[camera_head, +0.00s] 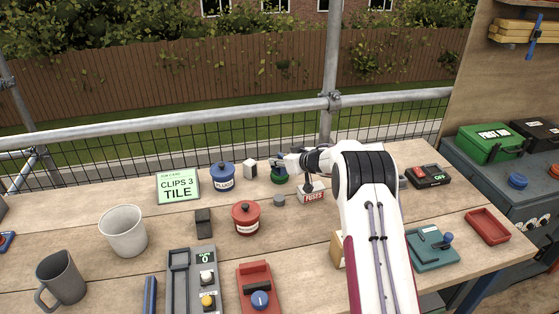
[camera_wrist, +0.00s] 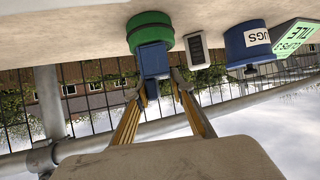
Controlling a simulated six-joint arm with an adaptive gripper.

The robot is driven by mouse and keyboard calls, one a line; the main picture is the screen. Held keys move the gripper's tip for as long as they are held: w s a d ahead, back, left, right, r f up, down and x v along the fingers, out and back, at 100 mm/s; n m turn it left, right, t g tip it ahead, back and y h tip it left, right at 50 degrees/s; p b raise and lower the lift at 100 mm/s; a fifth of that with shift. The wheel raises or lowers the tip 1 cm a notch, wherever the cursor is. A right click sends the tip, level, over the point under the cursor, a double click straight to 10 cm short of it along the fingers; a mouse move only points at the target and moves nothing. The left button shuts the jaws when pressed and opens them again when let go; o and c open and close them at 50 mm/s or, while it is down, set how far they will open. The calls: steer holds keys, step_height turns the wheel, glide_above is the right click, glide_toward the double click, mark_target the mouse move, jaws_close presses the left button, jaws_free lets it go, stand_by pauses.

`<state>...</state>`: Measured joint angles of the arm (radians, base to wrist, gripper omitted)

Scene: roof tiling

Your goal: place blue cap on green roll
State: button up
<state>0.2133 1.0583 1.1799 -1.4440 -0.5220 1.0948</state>
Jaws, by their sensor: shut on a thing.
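The green roll (camera_head: 279,179) stands at the back of the workbench, right of the small white block. In the wrist view, which is upside down, the green roll (camera_wrist: 150,32) is at the top centre. My gripper (camera_head: 282,164) is at the roll, its fingers coming in from the right. In the wrist view my gripper (camera_wrist: 160,80) is shut on the blue cap (camera_wrist: 153,60), a dark blue blocky piece. The cap overlaps the roll's edge in that view; whether they touch cannot be told. In the head view the cap is mostly hidden by the fingers.
A blue lidded PLUGS pot (camera_head: 223,178) and a white block (camera_head: 250,169) stand left of the roll. A red lidded pot (camera_head: 246,219) and a FUSES box (camera_head: 311,193) stand nearer. A green CLIPS 3 TILE sign (camera_head: 178,186) is farther left. A mesh railing runs behind.

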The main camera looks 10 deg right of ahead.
steer(key=shift+f, duration=0.15)
steer(key=o, duration=1)
steer(key=shift+r, duration=0.2)
steer(key=v, duration=1.2)
steer(key=shift+d+r, duration=0.1)
steer(key=shift+r, duration=0.05)
stand_by(0.3)
